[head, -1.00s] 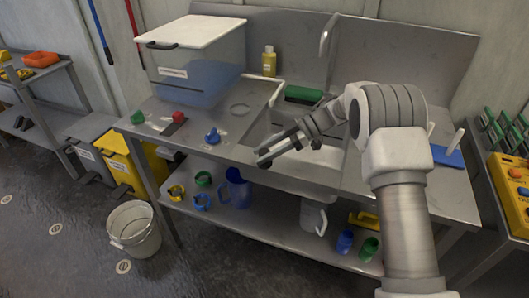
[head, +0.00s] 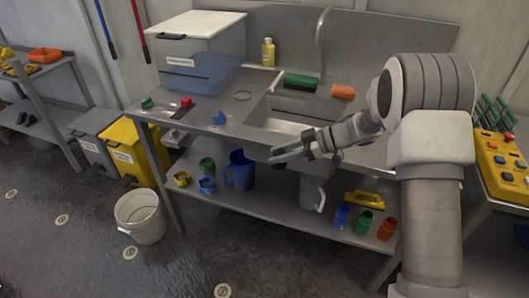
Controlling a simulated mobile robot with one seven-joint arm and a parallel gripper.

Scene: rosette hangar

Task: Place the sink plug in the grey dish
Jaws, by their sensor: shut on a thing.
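My gripper (head: 276,157) is shut on a small dark thing, which looks like the sink plug (head: 279,167), partly hidden by the fingers. The gripper and plug appear in front of the sink bench's front edge, over the view of the lower shelf. A shallow round grey shape (head: 242,96), which looks like the grey dish, is on the bench top left of the sink basin. It looks empty. My gripper is to the right of it and nearer to me, apart from it.
On the bench are a clear tank (head: 200,55), a yellow bottle (head: 268,52), a green block (head: 301,82), an orange block (head: 343,91) and a blue knob (head: 219,117). The tap (head: 322,25) rises behind the basin (head: 285,124). The lower shelf holds a blue jug (head: 240,171) and several bottles.

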